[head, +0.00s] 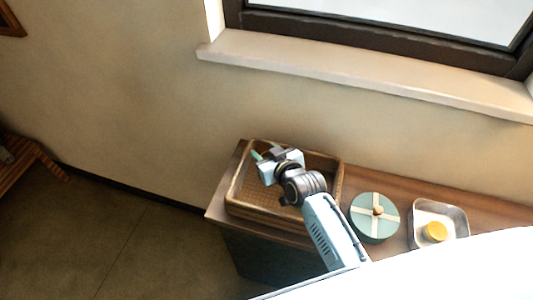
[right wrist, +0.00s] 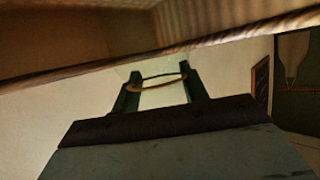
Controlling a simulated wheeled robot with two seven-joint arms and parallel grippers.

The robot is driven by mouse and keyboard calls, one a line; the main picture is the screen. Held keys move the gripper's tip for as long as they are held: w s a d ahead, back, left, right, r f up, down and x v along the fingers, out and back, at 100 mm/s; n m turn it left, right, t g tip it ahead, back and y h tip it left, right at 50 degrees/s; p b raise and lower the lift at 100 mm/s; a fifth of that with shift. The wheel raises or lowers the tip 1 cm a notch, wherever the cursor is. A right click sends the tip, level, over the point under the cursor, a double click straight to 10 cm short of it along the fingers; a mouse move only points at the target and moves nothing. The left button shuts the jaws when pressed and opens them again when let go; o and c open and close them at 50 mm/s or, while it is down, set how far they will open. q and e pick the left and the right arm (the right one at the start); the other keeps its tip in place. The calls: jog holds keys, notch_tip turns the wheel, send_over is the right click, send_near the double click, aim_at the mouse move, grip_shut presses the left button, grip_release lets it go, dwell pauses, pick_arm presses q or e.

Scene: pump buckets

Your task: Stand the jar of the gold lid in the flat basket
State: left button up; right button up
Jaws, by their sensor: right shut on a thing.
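The flat basket (head: 236,190) is a brown woven rectangular tray at the left end of the wooden shelf. My right gripper (head: 262,163) is over the basket's left back part. In the right wrist view my right gripper (right wrist: 157,85) is shut on a clear glass jar with a thin gold-brown rim (right wrist: 158,87), held between the two dark green fingers. The jar is hard to make out in the head view, and I cannot tell whether its base touches the basket. A round gold lid (head: 435,231) lies in a metal tray. My left gripper is not in view.
A round green box (head: 375,218) with a cream cross and a gold knob stands right of the basket. The metal tray (head: 455,219) is further right. The wall and window sill (head: 330,70) rise behind the shelf (head: 352,177).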

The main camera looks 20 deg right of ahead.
jog(key=shift+f, duration=0.35)
jog(key=o, duration=1.3)
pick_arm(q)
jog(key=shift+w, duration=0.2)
